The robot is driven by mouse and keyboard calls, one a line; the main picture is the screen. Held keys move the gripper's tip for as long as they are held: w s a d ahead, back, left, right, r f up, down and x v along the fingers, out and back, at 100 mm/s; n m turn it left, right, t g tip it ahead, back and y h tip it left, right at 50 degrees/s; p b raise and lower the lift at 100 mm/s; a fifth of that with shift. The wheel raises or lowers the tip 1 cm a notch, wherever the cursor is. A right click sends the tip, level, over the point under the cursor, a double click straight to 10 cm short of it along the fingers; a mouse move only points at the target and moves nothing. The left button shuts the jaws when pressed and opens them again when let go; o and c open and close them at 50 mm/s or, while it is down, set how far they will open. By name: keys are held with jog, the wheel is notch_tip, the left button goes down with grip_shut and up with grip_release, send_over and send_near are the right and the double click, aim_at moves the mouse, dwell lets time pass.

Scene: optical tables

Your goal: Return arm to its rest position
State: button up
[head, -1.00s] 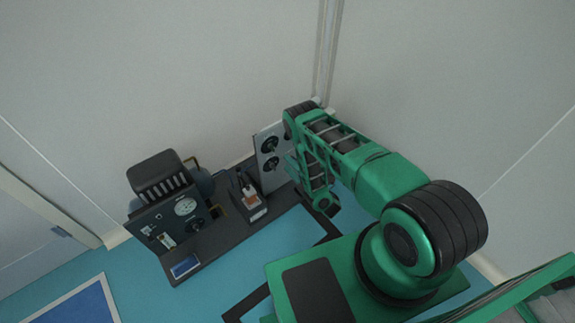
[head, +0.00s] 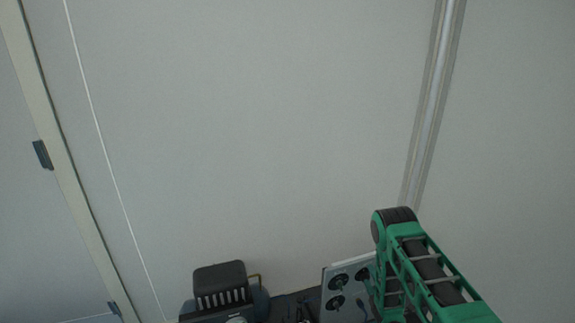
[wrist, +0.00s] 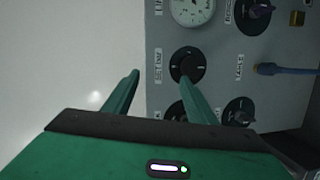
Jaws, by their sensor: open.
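My green arm (head: 432,275) shows at the lower right of the head view, bent with its elbow at the top. My gripper (wrist: 158,92) is in the wrist view, its two green fingers apart with nothing between them. It is in front of a grey control panel (wrist: 218,48) with black knobs and a gauge. One black knob (wrist: 187,65) sits just beyond the tip of the right finger; I cannot tell whether they touch. The gripper is not clearly visible in the head view.
The panel (head: 343,290) stands at the bottom of the head view, close beside my arm. Left of it is a dark machine with a slotted black top (head: 220,283). A blue plug (wrist: 285,69) sticks out of the panel.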

jog(key=w+d+r+m+g+h, duration=0.4)
jog(key=d+r+m+h, duration=0.25)
jog(key=d+r, duration=0.75)
jog(key=s+d+r+m+g, duration=0.25)
jog(key=s+r+m, duration=0.2)
jog(key=r, duration=0.35)
jog(key=s+d+r+m+g, duration=0.25)
jog(key=s+r, duration=0.35)
jog(key=r, duration=0.3)
jog(key=s+r+m+g, duration=0.2)
jog(key=s+r+m, duration=0.15)
jog(key=s, duration=0.45)
jog(key=s+r+m+g, duration=0.2)
jog(key=s+r, duration=0.3)
jog(key=s, duration=0.4)
jog(key=s+a+r+m+g+y, duration=0.1)
jog(key=s+a, duration=0.3)
jog(key=s, duration=0.4)
jog(key=s+a+r+m+g+y, duration=0.1)
jog(key=s+a+r+m+y, duration=0.1)
jog(key=s, duration=0.7)
jog(key=s+a+r+m+g+y, duration=0.1)
jog(key=s+a+r+m+y, duration=0.1)
jog(key=s+a, duration=0.4)
jog(key=s+r, duration=0.1)
jog(key=s, duration=0.2)
jog(key=shift+r, duration=0.15)
jog(key=shift+y, duration=0.25)
